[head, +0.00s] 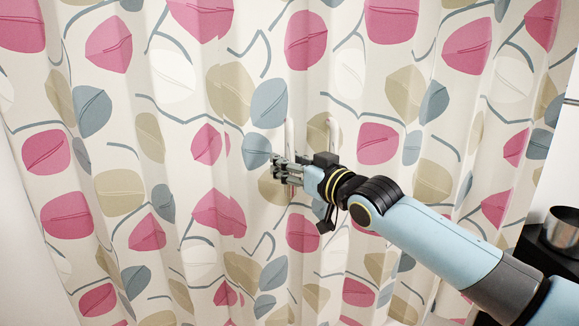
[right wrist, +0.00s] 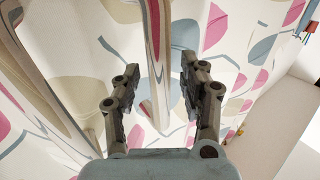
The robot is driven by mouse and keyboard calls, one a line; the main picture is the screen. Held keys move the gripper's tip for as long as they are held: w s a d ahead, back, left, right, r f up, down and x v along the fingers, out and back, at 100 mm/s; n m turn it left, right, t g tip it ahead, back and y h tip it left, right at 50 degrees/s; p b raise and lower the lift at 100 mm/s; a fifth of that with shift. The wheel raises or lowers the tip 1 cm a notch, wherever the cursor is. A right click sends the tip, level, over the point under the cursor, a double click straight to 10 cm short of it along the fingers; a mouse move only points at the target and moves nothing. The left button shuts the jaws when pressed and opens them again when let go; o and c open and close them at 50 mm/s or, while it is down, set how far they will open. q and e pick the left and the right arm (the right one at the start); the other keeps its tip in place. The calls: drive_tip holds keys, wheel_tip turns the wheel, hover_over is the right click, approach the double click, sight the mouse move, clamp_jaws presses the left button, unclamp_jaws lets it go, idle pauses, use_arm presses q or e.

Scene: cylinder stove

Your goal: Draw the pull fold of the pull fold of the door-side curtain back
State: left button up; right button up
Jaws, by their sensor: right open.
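The patterned curtain (head: 120,90) hangs closed across the head view, with pink, beige and blue-grey leaf shapes. Two slim upright pull folds stand out near its middle, a left one (head: 289,134) and a right one (head: 332,130). My right gripper (head: 280,170) is at the lower part of the left fold, fingers pointing left. In the right wrist view, its open fingers (right wrist: 160,78) stand on either side of a fold (right wrist: 157,45), with visible gaps. Another fold (right wrist: 50,75) lies outside the fingers on the left. My left gripper is not in view.
A dark stand (head: 545,245) with a shiny metal cylinder (head: 562,228) is at the right edge, close to my right arm. Pale wall shows at the lower left. In the wrist view, a plain pale surface (right wrist: 270,130) lies right of the curtain.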

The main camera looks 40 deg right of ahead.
drive_tip(key=shift+w, duration=0.1)
clamp_jaws()
drive_tip(key=shift+w+f, duration=0.2)
drive_tip(key=shift+f, duration=0.05)
idle(0.7)
